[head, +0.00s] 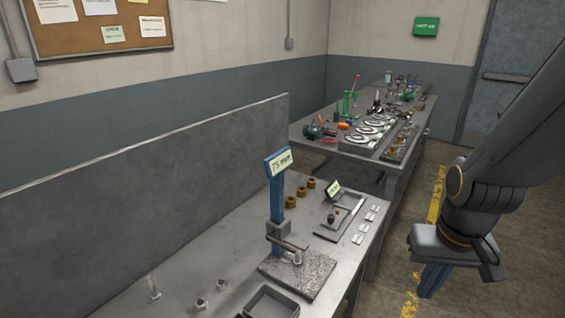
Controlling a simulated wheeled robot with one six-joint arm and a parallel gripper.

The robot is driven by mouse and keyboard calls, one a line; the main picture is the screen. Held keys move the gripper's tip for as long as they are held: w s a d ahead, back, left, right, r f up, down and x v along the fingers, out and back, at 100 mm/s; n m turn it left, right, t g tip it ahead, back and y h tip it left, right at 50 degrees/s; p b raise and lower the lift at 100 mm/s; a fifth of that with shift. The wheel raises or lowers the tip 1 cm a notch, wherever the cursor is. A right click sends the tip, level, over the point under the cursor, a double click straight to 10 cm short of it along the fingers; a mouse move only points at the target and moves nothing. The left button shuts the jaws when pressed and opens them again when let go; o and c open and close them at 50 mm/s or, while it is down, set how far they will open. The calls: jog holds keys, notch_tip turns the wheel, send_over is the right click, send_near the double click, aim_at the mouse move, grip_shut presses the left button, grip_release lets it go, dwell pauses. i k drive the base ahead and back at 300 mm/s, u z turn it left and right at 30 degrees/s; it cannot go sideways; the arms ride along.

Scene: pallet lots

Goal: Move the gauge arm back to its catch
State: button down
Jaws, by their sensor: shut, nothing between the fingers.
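The gauge stand is a blue post (277,200) with a "75 mm" sign (279,162) at its top, on a speckled plate (310,277). A short grey gauge arm (287,243) sticks out low on the post toward the right, above the plate, with a small pale round piece (297,257) near its end. I cannot make out the catch. My gripper (429,290) hangs at the right, over the floor past the bench edge, well apart from the gauge. Its blue fingers point down, shut and empty.
The grey bench (215,270) has a back panel (150,175). An empty tray (270,303) lies in front of the plate, small metal pieces (200,304) to its left. Brass rings (301,192) and a dark board (338,222) lie behind. A cluttered second bench (345,158) stands farther back.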

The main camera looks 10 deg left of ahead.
aim_at(277, 234)
jog(key=k, duration=0.5)
jog(key=z, duration=1.85)
jog(key=i, duration=0.95)
jog(key=u, duration=2.45)
